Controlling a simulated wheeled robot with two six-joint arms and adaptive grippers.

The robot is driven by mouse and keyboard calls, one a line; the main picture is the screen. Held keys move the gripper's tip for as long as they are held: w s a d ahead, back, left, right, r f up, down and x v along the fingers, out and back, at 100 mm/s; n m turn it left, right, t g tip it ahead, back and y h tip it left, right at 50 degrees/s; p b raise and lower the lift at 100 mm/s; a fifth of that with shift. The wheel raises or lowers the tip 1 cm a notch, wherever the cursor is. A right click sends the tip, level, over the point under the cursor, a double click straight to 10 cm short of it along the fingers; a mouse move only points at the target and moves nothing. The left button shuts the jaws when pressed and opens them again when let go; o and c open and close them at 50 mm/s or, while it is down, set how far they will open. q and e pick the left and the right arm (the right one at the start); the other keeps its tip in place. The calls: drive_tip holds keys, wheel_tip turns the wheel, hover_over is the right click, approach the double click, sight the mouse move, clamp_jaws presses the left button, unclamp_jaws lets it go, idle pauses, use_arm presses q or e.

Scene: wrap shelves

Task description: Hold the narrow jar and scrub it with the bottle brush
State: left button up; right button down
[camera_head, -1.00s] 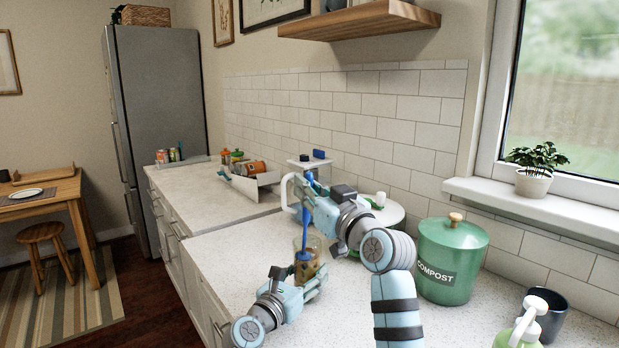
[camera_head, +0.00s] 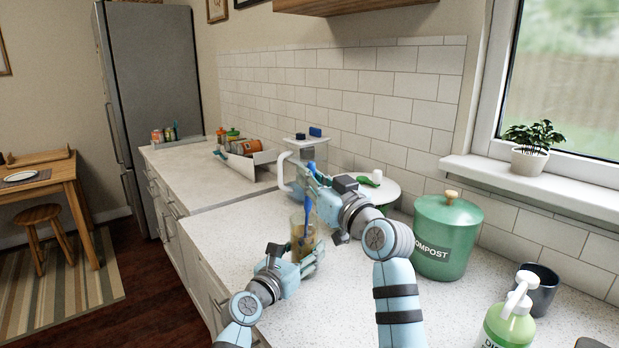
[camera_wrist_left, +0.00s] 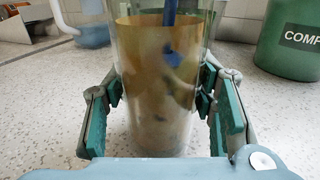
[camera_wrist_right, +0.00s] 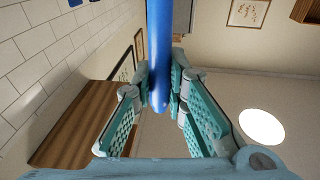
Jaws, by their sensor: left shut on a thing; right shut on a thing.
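The narrow jar (camera_head: 298,238) is a tall clear glass with brown staining, standing upright on the counter. It fills the middle of the left wrist view (camera_wrist_left: 155,100). My left gripper (camera_head: 306,262) is shut around its lower part, a finger on each side. The blue bottle brush (camera_head: 307,207) goes down into the jar's mouth, and its dark blue lower part shows through the glass in the left wrist view (camera_wrist_left: 172,45). My right gripper (camera_head: 316,178) is shut on the brush handle above the jar. The handle (camera_wrist_right: 158,60) stands between its fingers in the right wrist view.
A white round tray (camera_head: 385,192) with a green-and-white item lies behind my right arm. A green compost bin (camera_head: 445,237), a dark cup (camera_head: 541,290) and a green soap bottle (camera_head: 508,325) stand to the right.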

sight(315, 163)
drive_tip(key=shift+d, duration=0.15)
drive_tip(key=shift+s+d+r, duration=0.1)
drive_tip(key=shift+d+r, duration=0.05)
drive_tip(key=shift+r, duration=1.35)
drive_tip(key=shift+s+d+r, duration=0.1)
drive_tip(key=shift+d+r, duration=0.05)
drive_tip(key=shift+r, duration=1.35)
wheel_tip(315, 163, down, 6)
drive_tip(key=shift+r, duration=0.1)
drive_tip(key=shift+w+a, duration=0.2)
drive_tip(key=shift+a, duration=0.3)
drive_tip(key=shift+w, duration=0.1)
